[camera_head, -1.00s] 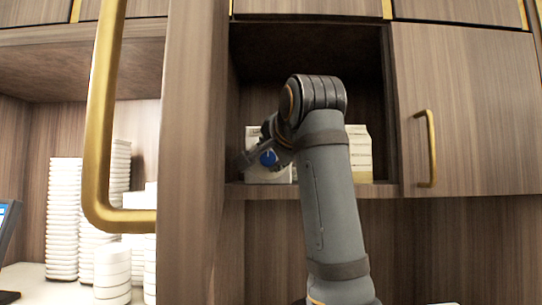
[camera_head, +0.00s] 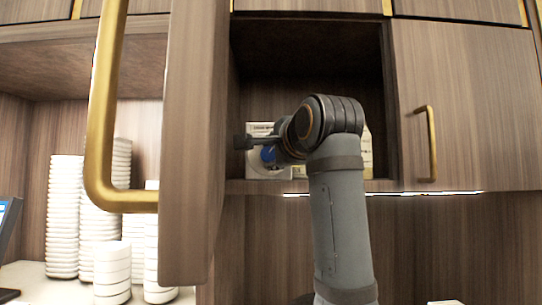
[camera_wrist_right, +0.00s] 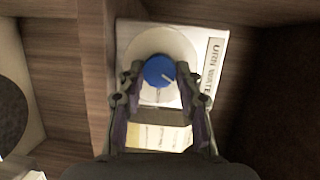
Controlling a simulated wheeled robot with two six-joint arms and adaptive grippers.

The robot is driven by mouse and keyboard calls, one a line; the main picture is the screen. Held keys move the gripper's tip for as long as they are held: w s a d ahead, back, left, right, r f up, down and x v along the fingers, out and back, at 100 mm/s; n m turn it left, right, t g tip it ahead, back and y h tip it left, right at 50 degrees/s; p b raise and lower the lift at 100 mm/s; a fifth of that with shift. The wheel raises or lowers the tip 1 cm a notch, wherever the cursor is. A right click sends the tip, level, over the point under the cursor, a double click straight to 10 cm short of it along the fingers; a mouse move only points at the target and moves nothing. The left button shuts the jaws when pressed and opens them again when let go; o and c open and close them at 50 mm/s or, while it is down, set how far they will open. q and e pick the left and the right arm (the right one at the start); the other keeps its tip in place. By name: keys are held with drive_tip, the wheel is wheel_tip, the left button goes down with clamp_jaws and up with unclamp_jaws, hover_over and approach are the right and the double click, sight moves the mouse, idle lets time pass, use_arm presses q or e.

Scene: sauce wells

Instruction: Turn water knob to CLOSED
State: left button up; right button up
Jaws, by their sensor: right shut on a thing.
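The blue water knob (camera_wrist_right: 160,70) has a white pointer line and sits on a round pale dial on a white panel (camera_wrist_right: 198,40). A label strip with partly readable text, including "WATE", runs along the panel's right side. In the right wrist view my right gripper (camera_wrist_right: 158,74) has a fingertip on each side of the knob and is shut on it. In the head view the knob (camera_head: 268,154) shows inside the open cabinet, with the panel (camera_head: 262,172) behind it; my right wrist partly covers both. My left gripper is not in view.
The open cabinet door with a gold handle (camera_head: 103,120) stands at the left, close to my arm. A pale carton (camera_head: 367,160) is in the cabinet, partly behind my wrist. A closed door (camera_head: 470,110) is at the right. Stacks of white bowls (camera_head: 63,215) stand lower left.

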drive_tip(key=shift+f+m+t+b, duration=0.3)
drive_tip(key=shift+m+b, duration=0.1)
drive_tip(key=shift+m, duration=0.5)
drive_tip(key=m+b, duration=0.2)
drive_tip(key=shift+f+m+t, duration=0.25)
drive_tip(key=shift+m+t, duration=0.05)
drive_tip(key=shift+a+f+m+t+h+b, duration=0.15)
drive_tip(key=shift+m+t+b, duration=0.2)
drive_tip(key=shift+m+b, duration=1)
drive_tip(key=shift+d+m+t+h+b, duration=0.1)
drive_tip(key=shift+m+t+b, duration=0.3)
drive_tip(key=shift+m+b, duration=0.9)
drive_tip(key=shift+a+f+m+t+h+b, duration=0.15)
drive_tip(key=shift+m+t+b, duration=0.2)
drive_tip(key=shift+m+b, duration=1)
drive_tip(key=shift+d+r, duration=0.1)
drive_tip(key=shift+r, duration=0.05)
drive_tip(key=shift+m, duration=0.3)
drive_tip(key=o, duration=1.1)
drive_tip(key=shift+r, duration=0.15)
drive_tip(key=shift+o, duration=0.2)
drive_tip(key=shift+r, duration=0.15)
